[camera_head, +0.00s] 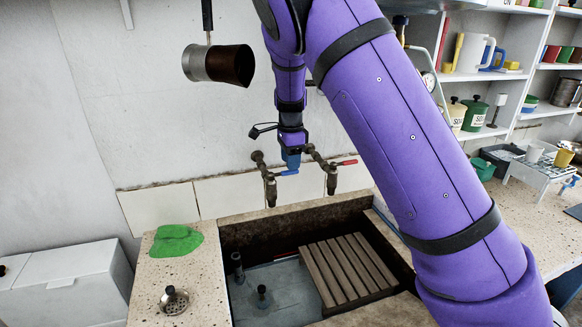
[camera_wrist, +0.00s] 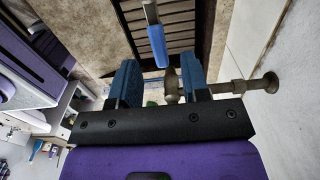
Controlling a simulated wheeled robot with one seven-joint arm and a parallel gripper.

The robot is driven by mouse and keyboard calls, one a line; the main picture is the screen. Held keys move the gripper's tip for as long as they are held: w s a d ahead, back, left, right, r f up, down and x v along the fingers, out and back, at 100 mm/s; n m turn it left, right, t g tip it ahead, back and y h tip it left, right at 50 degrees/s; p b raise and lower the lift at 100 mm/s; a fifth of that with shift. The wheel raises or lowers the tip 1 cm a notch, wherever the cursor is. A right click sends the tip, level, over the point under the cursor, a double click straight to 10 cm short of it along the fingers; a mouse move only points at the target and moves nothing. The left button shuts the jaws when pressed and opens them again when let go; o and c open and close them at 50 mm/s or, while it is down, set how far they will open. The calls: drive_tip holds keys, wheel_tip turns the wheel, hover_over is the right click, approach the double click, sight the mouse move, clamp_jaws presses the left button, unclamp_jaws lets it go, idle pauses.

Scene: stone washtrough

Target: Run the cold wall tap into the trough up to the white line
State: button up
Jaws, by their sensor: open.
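The cold tap (camera_head: 268,180) is on the wall above the trough, left of the red-handled tap (camera_head: 332,170). Its blue lever (camera_head: 290,172) points right in the head view; it also shows in the wrist view (camera_wrist: 156,42). My gripper (camera_head: 291,158) is at the blue lever, pointing down. In the wrist view my gripper (camera_wrist: 160,65) has its fingers apart, with part of the tap (camera_wrist: 171,86) showing between them. I cannot tell whether they touch it. The stone trough (camera_head: 300,222) is below. No stream shows from either spout. I cannot make out the white line.
A slatted wooden rack (camera_head: 347,268) lies in the trough on the right, with dark upright fittings (camera_head: 237,266) on the left. A green cloth (camera_head: 175,241) and a drain plug (camera_head: 174,300) are on the left ledge. A metal pot (camera_head: 218,64) hangs on the wall.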

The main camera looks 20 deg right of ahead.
sight(283, 174)
drive_tip(key=shift+f, duration=1.35)
drive_tip(key=shift+c, duration=0.2)
clamp_jaws()
drive_tip(key=shift+s+a+m, duration=0.1)
drive_tip(key=shift+s+m, duration=0.3)
drive_tip(key=shift+m, duration=0.45)
drive_tip(key=shift+s+a+m, duration=0.1)
drive_tip(key=shift+s+m, duration=0.3)
drive_tip(key=shift+m, duration=0.45)
drive_tip(key=shift+r, duration=0.1)
drive_tip(key=shift+o, duration=0.2)
unclamp_jaws()
